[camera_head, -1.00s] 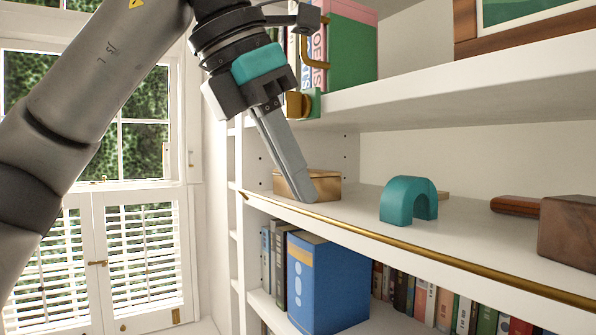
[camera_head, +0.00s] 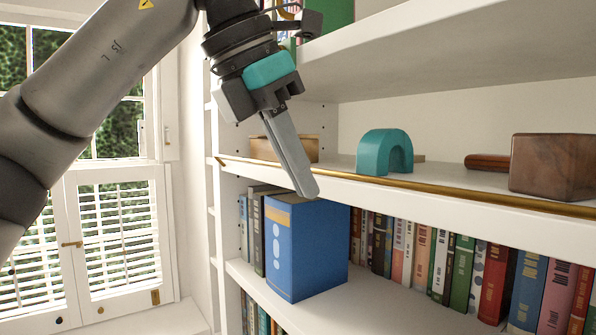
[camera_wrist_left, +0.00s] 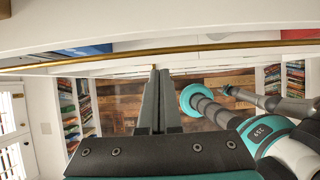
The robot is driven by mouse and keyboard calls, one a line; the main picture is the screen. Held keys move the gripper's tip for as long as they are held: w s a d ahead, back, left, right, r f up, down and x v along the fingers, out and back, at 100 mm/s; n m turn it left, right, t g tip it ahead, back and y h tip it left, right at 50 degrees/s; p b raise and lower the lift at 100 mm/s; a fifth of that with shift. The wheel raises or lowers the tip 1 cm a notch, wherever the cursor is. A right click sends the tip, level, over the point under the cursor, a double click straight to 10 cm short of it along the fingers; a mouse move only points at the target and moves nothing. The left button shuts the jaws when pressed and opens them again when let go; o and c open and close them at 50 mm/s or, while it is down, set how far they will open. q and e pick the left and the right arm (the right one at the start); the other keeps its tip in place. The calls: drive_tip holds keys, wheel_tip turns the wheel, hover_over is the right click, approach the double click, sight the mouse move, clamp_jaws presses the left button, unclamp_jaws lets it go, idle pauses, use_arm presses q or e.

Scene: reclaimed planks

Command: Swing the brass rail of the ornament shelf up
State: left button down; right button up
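The brass rail (camera_head: 430,188) lies low along the front edge of the white ornament shelf (camera_head: 440,172). In the left wrist view the rail (camera_wrist_left: 215,47) crosses the top of the picture, beyond my fingertips. My left gripper (camera_head: 312,192) points down in front of the shelf edge, its tips slightly below the rail in the head view. Its fingers hide a short stretch of rail; I cannot tell whether they touch it. In the left wrist view the fingers (camera_wrist_left: 160,72) lie together with nothing visible between them. My right gripper is not seen.
On the shelf are a teal arch (camera_head: 384,151), a wooden block (camera_head: 553,166), a dark reddish piece (camera_head: 487,161) and a tan box (camera_head: 262,149). A blue box (camera_head: 306,250) and books fill the shelf below. Another shelf (camera_head: 450,55) overhangs above. A shuttered window (camera_head: 118,235) is at left.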

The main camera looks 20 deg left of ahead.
sight(324, 170)
use_arm(q)
drive_tip(key=shift+w+d+p, duration=0.55)
drive_tip(key=shift+w+d, duration=0.1)
drive_tip(key=shift+w, duration=0.15)
drive_tip(key=shift+w+d, duration=0.1)
drive_tip(key=shift+w, duration=0.05)
idle(0.4)
drive_tip(key=shift+w, duration=0.1)
drive_tip(key=shift+w+d+p, duration=0.3)
drive_tip(key=shift+p, duration=0.15)
drive_tip(key=shift+w+d, duration=0.3)
drive_tip(key=shift+w, duration=0.05)
drive_tip(key=shift+w+d+r+p, duration=0.1)
drive_tip(key=shift+w+d+p, duration=0.05)
drive_tip(key=shift+p, duration=0.35)
